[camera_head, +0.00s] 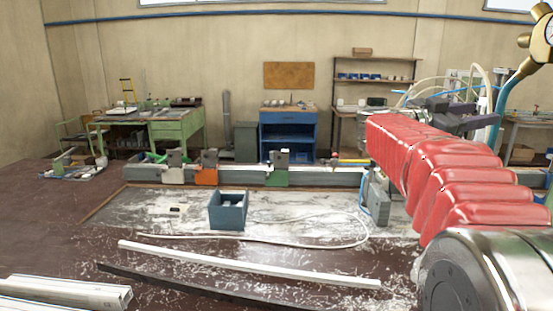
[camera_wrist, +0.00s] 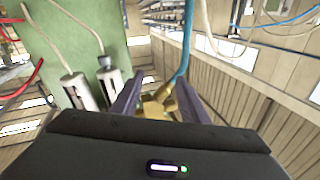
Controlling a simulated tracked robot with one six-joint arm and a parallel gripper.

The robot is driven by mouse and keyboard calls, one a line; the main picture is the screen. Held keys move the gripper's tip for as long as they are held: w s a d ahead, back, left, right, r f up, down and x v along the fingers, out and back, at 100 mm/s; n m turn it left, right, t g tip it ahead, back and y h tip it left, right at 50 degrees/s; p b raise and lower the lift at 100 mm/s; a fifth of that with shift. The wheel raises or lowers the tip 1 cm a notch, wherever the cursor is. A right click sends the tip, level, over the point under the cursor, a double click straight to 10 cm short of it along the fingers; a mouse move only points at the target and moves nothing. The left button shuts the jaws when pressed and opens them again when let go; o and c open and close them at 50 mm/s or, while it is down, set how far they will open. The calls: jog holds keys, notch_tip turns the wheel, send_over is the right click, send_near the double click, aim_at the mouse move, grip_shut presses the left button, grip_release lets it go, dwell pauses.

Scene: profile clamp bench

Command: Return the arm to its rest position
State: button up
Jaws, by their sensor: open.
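My arm, in a red ribbed cover, reaches up and away on the right side of the head view. My gripper (camera_head: 425,101) is at its far end, raised above the bench and seen small among pale hoses. In the wrist view my gripper (camera_wrist: 157,92) shows two dark fingers spread apart, with nothing clamped between them. A brass fitting (camera_wrist: 154,108) and a teal hose (camera_wrist: 187,45) appear between and beyond the fingers; I cannot tell how far off they are.
The profile rail with clamps, one of them green (camera_head: 278,170), crosses the bench. A blue-grey bin (camera_head: 228,212) and a white strip (camera_head: 240,264) lie in front. A brass gauge fitting (camera_head: 540,40) with a teal hose hangs at upper right.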

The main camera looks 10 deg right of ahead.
jog(key=w+a+f+n+t+y, duration=0.2)
jog(key=w+a+n+t+y, duration=0.15)
jog(key=w+t, duration=0.25)
jog(key=w+a+f+n+t+y, duration=0.1)
jog(key=w+a+n+t+y, duration=0.1)
jog(key=w+a+n+t, duration=0.35)
jog(key=w+a+f+n+t+y, duration=0.1)
jog(key=a+f+n+y, duration=0.2)
jog(key=a+f+y, duration=0.4)
jog(key=w+a+f+n+t+y, duration=0.1)
jog(key=a+f+n+y, duration=0.2)
jog(key=a, duration=0.6)
jog(key=s+a+f+n+g+y, duration=0.2)
jog(key=s+a+f+g+y, duration=0.25)
jog(key=s+a+f, duration=0.75)
jog(key=s+f+n+g, duration=0.1)
jog(key=s+f, duration=0.2)
jog(key=s, duration=0.4)
jog(key=s+a+f+n+g, duration=0.1)
jog(key=s+f+g, duration=0.1)
jog(key=s+f, duration=0.2)
jog(key=s+a+f+n+g+h, duration=0.1)
jog(key=s+f, duration=0.2)
jog(key=s, duration=0.7)
jog(key=shift+s+f, duration=0.2)
jog(key=shift+f, duration=0.15)
